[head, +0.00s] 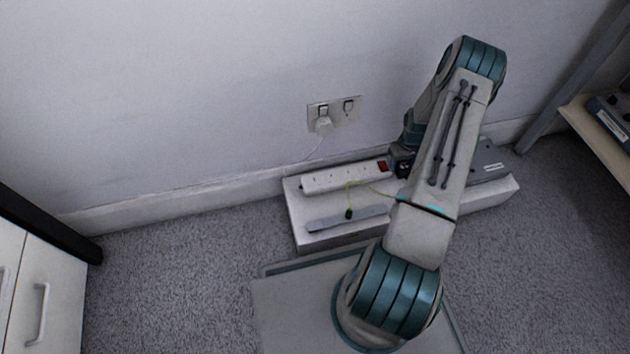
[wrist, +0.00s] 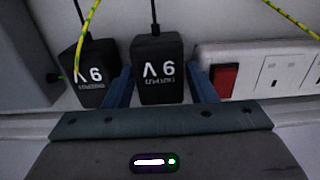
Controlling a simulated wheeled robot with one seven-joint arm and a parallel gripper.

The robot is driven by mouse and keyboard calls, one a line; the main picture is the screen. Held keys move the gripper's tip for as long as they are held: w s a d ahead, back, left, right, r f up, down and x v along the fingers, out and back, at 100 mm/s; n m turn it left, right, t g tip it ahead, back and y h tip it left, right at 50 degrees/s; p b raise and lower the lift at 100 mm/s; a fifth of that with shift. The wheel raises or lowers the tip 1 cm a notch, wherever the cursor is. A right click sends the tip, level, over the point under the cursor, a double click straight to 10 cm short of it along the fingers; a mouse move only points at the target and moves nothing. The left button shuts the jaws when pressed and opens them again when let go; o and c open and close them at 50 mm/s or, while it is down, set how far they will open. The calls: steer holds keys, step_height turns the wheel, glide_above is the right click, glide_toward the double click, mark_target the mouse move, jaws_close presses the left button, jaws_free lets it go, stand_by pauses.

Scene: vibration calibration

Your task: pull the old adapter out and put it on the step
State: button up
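Nothing I see marks which is the old one. My gripper (wrist: 160,78) has one blue finger on each side of the centre adapter, with a narrow gap at the right finger. The white step (head: 300,238) bears the strip against the wall.
A red switch (wrist: 224,79) and strip sockets lie right of the centre adapter. A yellow-green cord (head: 360,184) loops over the step. A flat grey bar (head: 345,220) lies along its front; a grey box (head: 490,160) sits at its right. A wall plug (head: 323,124) is above.

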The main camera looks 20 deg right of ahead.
mark_target(403, 163)
steer(key=shift+o, duration=1)
steer(key=shift+a, duration=0.25)
steer(key=shift+r, duration=0.1)
steer(key=shift+w+a+r+p, duration=0.1)
steer(key=shift+r+p, duration=0.9)
steer(key=shift+r, duration=0.35)
steer(key=shift+d+r+p, duration=0.2)
steer(key=shift+r+p, duration=0.15)
steer(key=shift+r, duration=0.2)
steer(key=shift+d+r+p, duration=0.15)
steer(key=shift+r+p, duration=0.2)
steer(key=shift+r, duration=0.2)
step_height(403, 163, up, 14)
steer(key=p, duration=0.5)
steer(key=shift+s+f, duration=0.15)
steer(key=shift+s, duration=0.05)
